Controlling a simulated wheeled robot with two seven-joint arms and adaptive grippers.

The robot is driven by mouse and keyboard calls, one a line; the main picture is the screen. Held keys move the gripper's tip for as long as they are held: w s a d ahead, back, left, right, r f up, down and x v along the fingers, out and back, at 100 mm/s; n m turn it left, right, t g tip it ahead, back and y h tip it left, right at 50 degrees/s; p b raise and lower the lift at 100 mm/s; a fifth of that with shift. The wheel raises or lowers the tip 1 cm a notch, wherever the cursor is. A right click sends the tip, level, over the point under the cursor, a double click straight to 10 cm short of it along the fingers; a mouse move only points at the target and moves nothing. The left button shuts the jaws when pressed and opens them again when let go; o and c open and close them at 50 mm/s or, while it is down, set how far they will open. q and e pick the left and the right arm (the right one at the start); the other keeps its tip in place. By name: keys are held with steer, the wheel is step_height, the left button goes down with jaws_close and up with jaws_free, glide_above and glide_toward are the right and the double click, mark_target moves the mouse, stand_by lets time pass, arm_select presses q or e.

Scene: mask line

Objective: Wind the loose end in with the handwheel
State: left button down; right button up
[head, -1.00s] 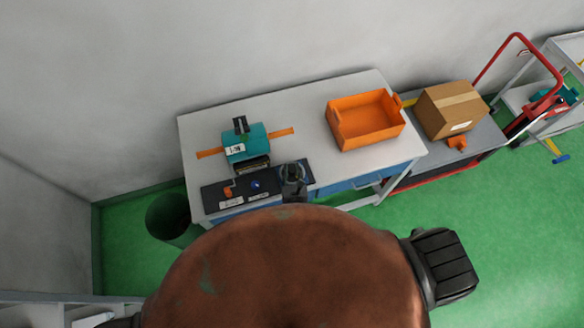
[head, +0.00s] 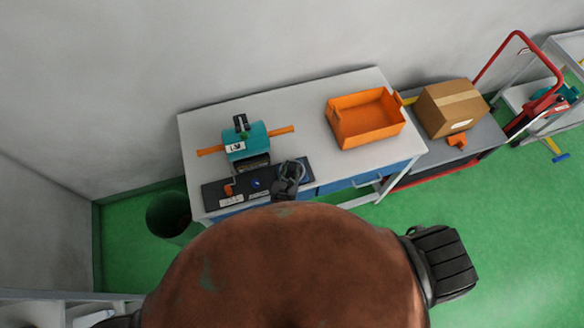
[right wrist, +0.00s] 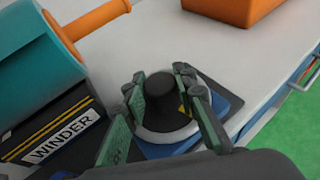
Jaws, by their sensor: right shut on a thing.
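The winder is a teal drum (head: 247,142) with a white label, standing on the table, and an orange bar (head: 280,131) sticks out on both sides. In the right wrist view, part of the drum (right wrist: 28,60) and a "WINDER" label show at the left. The handwheel (right wrist: 172,108) is a dark knob over a pale ring on a blue base. My right gripper (head: 290,172) is at the right end of the black panel. In the right wrist view its fingers (right wrist: 172,92) are shut on the knob, one on each side. I cannot make out a loose end. My left gripper is not in view.
The black panel (head: 217,194) carries an orange-red lever and a blue button. An orange bin (head: 341,137) stands on the table (head: 300,108) at the right. Beyond is a cart with a cardboard box (head: 452,107). A dark round bin (head: 167,216) stands on the floor at the left.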

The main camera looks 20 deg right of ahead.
steer(key=o, duration=1.2)
steer(key=shift+s+r, duration=0.1)
steer(key=v, duration=1.1)
steer(key=shift+s+a, duration=0.3)
steer(key=shift+s, duration=0.05)
